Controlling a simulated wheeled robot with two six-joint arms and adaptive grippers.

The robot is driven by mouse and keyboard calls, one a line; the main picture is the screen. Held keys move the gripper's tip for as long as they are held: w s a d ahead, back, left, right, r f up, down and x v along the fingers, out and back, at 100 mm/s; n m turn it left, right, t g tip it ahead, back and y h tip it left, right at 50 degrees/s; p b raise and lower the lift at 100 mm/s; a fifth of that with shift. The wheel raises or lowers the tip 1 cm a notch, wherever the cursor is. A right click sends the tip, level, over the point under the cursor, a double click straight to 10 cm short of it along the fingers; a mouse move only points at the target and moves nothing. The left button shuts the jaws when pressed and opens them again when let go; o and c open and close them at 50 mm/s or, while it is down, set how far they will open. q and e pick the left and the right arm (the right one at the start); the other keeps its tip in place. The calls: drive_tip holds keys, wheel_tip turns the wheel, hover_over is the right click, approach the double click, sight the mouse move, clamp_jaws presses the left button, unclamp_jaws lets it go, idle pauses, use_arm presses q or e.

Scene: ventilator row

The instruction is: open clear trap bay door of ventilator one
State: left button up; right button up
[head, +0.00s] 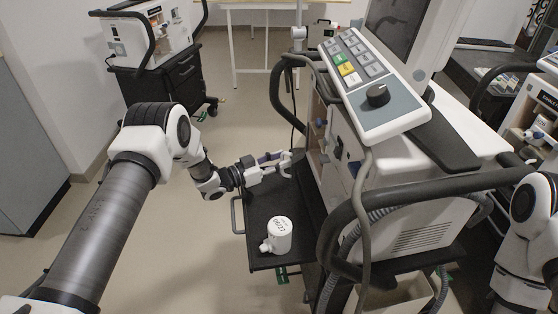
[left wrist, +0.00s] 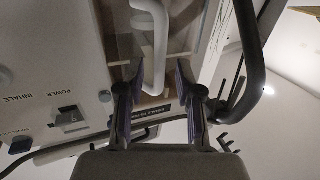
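The ventilator (head: 400,170) stands right of centre in the head view, its front face turned to the left. My left gripper (head: 285,160) is at that face, above the black pull-out shelf (head: 262,205). In the left wrist view its two fingers (left wrist: 160,98) are apart, with a white bent bar or tube (left wrist: 157,45) running between them. I cannot tell whether they touch it. Behind lies a recessed bay (left wrist: 186,38) with a brownish inside; its clear door is hard to make out. My right gripper is out of view.
A white canister (head: 279,236) marked with digits stands on the shelf. In the left wrist view, a power switch (left wrist: 67,118) is left of the fingers and a black curved rail (left wrist: 252,60) is right. Another ventilator (head: 150,35) stands back left. The floor at left is clear.

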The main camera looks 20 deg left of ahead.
use_arm(q)
wheel_tip(320, 180, up, 10)
idle(0.3)
